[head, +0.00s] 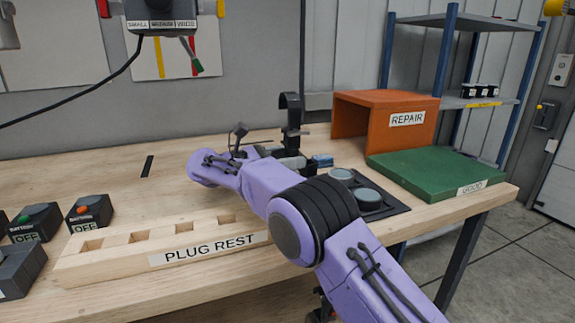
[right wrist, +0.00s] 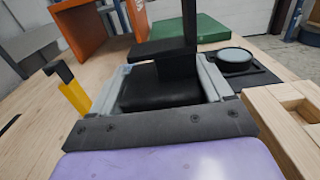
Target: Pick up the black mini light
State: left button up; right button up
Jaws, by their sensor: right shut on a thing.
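The black mini light (head: 291,125) stands upright at the far side of the table, with a tall post and a curved top. Its lower part is partly hidden by my right gripper (head: 301,163). In the right wrist view, the light's dark base (right wrist: 160,88) sits between the two grey fingers of my right gripper (right wrist: 168,82), which is shut on it. Its post rises out of the top of that view. I cannot tell whether the base touches the table. My left gripper is not in view.
An orange REPAIR box (head: 385,98) and a green GOOD board (head: 435,165) are at the right. A black tray (head: 392,208) with round grey pads lies beside my arm. The wooden PLUG REST block (head: 120,262) is in front. Button boxes (head: 88,213) stand left.

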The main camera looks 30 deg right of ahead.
aim_at(290, 133)
jog(key=s+a+r, duration=0.1)
jog(key=r, duration=0.1)
jog(key=s+a+r+b, duration=0.1)
jog(key=s+r, duration=0.1)
jog(key=r, duration=0.1)
jog(key=s+a+r, duration=0.1)
jog(key=s+r, duration=0.1)
jog(key=shift+s+r, duration=0.15)
jog(key=shift+r, duration=0.2)
jog(key=s+a+r+b, duration=0.1)
jog(key=s+a+r, duration=0.2)
jog(key=s, duration=0.4)
jog(key=shift+a+r, duration=0.25)
jog(key=shift+a, duration=0.15)
